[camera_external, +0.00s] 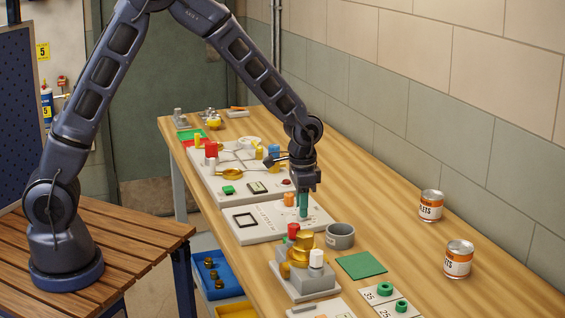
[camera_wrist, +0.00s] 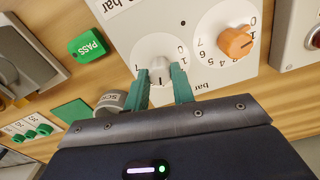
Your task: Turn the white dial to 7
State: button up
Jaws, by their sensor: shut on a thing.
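The white dial (camera_wrist: 161,72) sits on a round white scale plate in the wrist view, with a 7 at its left and 0 and 1 at its right. My gripper (camera_wrist: 162,84) has its two teal fingers shut on the dial, one on each side. The exact number it points to is not clear. In the external view my gripper (camera_external: 303,206) reaches straight down to the light panel (camera_external: 262,222), and its fingers hide the white dial there.
An orange dial (camera_wrist: 237,42) is right beside the white one on the same panel. A grey cup (camera_external: 340,236), a brass valve assembly (camera_external: 303,250) and a green mat (camera_external: 361,265) stand nearby. Two cans (camera_external: 430,206) are near the wall. Table between them is clear.

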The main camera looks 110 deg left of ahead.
jog(key=m, duration=0.4)
jog(key=shift+m, duration=0.4)
jog(key=m, duration=0.3)
jog(key=shift+m, duration=0.3)
jog(key=m, duration=0.4)
jog(key=shift+m, duration=1.8)
jog(key=o, duration=1)
notch_tip(320, 180, up, 11)
jog(key=shift+f, duration=0.1)
